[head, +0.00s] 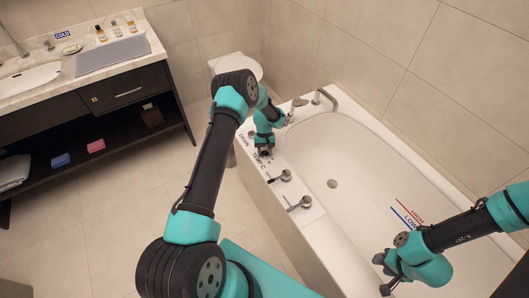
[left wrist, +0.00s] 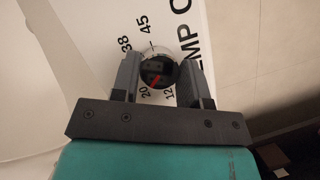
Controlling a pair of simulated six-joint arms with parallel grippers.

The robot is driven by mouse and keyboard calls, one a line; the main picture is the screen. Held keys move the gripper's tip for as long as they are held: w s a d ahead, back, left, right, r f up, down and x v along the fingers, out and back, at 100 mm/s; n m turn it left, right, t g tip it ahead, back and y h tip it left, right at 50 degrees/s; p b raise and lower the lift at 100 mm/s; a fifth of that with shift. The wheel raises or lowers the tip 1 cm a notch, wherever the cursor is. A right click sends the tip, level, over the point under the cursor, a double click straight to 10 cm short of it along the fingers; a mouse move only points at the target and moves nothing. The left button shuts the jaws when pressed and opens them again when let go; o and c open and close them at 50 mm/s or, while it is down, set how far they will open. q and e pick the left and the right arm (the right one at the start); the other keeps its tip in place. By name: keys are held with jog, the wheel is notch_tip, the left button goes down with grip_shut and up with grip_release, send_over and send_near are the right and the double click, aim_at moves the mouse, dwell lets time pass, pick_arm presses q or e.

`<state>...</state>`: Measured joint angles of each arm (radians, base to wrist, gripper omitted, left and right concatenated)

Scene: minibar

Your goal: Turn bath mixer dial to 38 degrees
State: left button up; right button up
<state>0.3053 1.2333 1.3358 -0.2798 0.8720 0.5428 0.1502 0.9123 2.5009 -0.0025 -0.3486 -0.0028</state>
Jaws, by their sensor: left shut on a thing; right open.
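In the left wrist view, the dark round mixer dial (left wrist: 160,66) sits between the two fingers of my left gripper (left wrist: 159,76), which is shut on it. The dial's red pointer (left wrist: 155,80) points down-left, close to the 20 mark. The 38 mark (left wrist: 125,44) and 45 mark (left wrist: 147,25) lie up and to the left; a 12 mark is at the bottom. In the head view my left gripper (head: 265,152) points down at the tub's near ledge beside the TEMP C lettering and hides the dial. My right gripper (head: 384,275) is open and empty over the tub.
Two metal lever handles (head: 300,203) stand on the ledge nearer to me. A spout (head: 326,97) and a hand shower (head: 298,102) are at the far end of the white bathtub (head: 345,143). Red and blue level lines mark the tub wall. A vanity (head: 115,95) stands left.

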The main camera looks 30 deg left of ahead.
pick_arm(q)
jog(key=m+y, duration=0.1)
jog(key=m, duration=0.3)
jog(key=shift+d+m+g+y, duration=0.1)
jog(key=shift+m+g+y, duration=0.2)
jog(key=shift+y, duration=0.1)
jog(key=m+y, duration=0.1)
jog(key=m, duration=0.3)
jog(key=shift+m+y, duration=0.3)
jog(key=shift+y, duration=0.1)
jog(key=m+y, duration=0.1)
jog(key=m, duration=0.3)
jog(key=shift+d+m+y, duration=0.1)
jog(key=shift+m+y, duration=0.2)
jog(key=shift+y, duration=0.1)
jog(key=shift+m+t+y, duration=0.5)
jog(key=shift+m+t, duration=0.5)
jog(key=shift+m, duration=1.2)
jog(key=o, duration=0.9)
jog(key=shift+d+r, duration=0.1)
